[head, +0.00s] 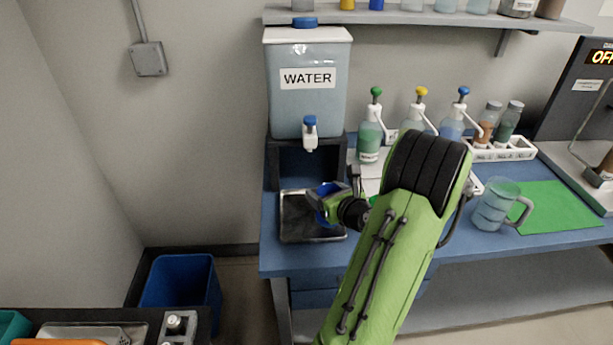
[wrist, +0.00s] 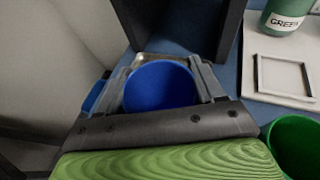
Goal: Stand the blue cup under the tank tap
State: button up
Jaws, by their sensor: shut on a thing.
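The blue cup (wrist: 160,86) shows in the wrist view between the two fingers of my gripper (wrist: 165,90), open top facing the camera. In the head view my gripper (head: 330,199) is over the metal drip tray (head: 297,222), and a blue part of the cup (head: 321,204) shows there. My gripper is shut on the cup. The water tank (head: 308,102) stands on a black stand, with its tap (head: 310,133) on the front, above and a little left of the gripper in the picture. Whether the cup touches the tray cannot be told.
The black stand (head: 271,165) rises behind the tray. To the right are pump bottles (head: 369,136), a clear jug (head: 495,205) and a green mat (head: 556,214). A green cup (wrist: 294,146) shows in the wrist view. A blue bin (head: 182,282) stands on the floor at left.

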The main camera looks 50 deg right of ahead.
jog(key=w+d, duration=0.4)
jog(key=w, duration=0.4)
jog(key=shift+w, duration=0.2)
jog(key=f, duration=0.1)
jog(key=f+b, duration=0.2)
jog(key=shift+w+d+f, duration=0.3)
jog(key=shift+w+f, duration=0.1)
jog(key=shift+r, duration=0.15)
jog(key=o, duration=1.1)
jog(key=shift+c, duration=0.2)
